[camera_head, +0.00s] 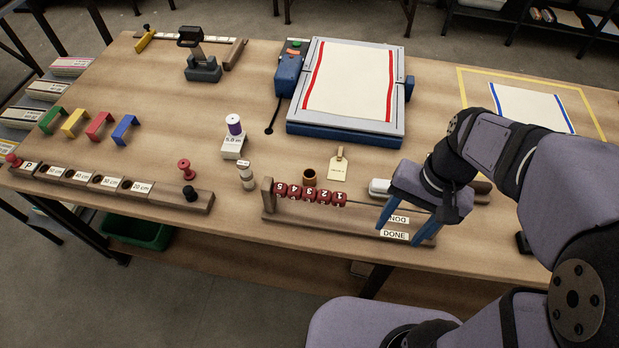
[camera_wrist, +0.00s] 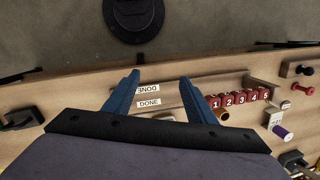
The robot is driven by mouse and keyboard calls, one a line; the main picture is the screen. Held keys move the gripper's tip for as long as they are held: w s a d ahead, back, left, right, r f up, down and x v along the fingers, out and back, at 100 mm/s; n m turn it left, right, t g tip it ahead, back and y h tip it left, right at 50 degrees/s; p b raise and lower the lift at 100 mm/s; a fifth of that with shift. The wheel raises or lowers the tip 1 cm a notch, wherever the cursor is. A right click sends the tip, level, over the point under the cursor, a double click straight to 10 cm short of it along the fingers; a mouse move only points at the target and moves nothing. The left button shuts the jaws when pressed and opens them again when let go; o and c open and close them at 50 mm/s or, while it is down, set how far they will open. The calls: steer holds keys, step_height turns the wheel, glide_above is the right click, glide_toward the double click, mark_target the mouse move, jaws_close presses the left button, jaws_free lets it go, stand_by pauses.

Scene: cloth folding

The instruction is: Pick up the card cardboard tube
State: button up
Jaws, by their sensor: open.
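A short brown cardboard tube (camera_head: 309,177) stands upright on the table, just behind the row of red numbered beads. Its open top is dark inside. In the wrist view the tube (camera_wrist: 222,114) shows as an orange-brown ring right of the fingers, close to the beads. My gripper (camera_head: 405,228) has blue fingers spread apart with nothing between them. It hangs over the right end of the bead rack, to the right of the tube and apart from it. In the wrist view my gripper (camera_wrist: 159,78) frames the rack's white "DONE" labels.
The bead rack (camera_head: 350,228) with red beads (camera_head: 310,194) lies in front of the tube. A tan tag (camera_head: 338,163) stands close to its right, a grey-white cylinder (camera_head: 246,176) to its left. A blue-framed press (camera_head: 345,130) stands behind. A purple spool (camera_head: 234,125) sits on a white block.

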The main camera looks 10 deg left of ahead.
steer(key=w+a+f+m+y+b, duration=0.1)
steer(key=w+a+m+y, duration=0.6)
steer(key=w, duration=0.3)
steer(key=w+a+m+y+b, duration=0.2)
steer(key=w+a+m+y, duration=0.3)
steer(key=w+a+m, duration=0.3)
steer(key=n+g, duration=0.1)
glide_toward(308, 175)
steer(key=shift+s+a+r, duration=0.35)
steer(key=shift+s+a, duration=0.2)
steer(key=shift+s, duration=0.05)
steer(key=shift+s+a+r, duration=0.35)
steer(key=shift+s+a, duration=0.2)
steer(key=shift+f, duration=0.2)
steer(key=shift+s+a+f+n+p, duration=0.15)
steer(key=shift+a+f+p, duration=0.1)
steer(key=shift+a, duration=0.25)
steer(key=shift+a+f+n+p, duration=0.15)
steer(key=shift+a+p, duration=0.1)
steer(key=shift+a, duration=0.25)
steer(key=shift+a+p, duration=0.4)
steer(key=shift+a, duration=0.1)
steer(key=shift+p+x, duration=0.75)
steer(key=shift+x, duration=1.35)
steer(key=shift+f, duration=0.15)
steer(key=shift+c, duration=0.2)
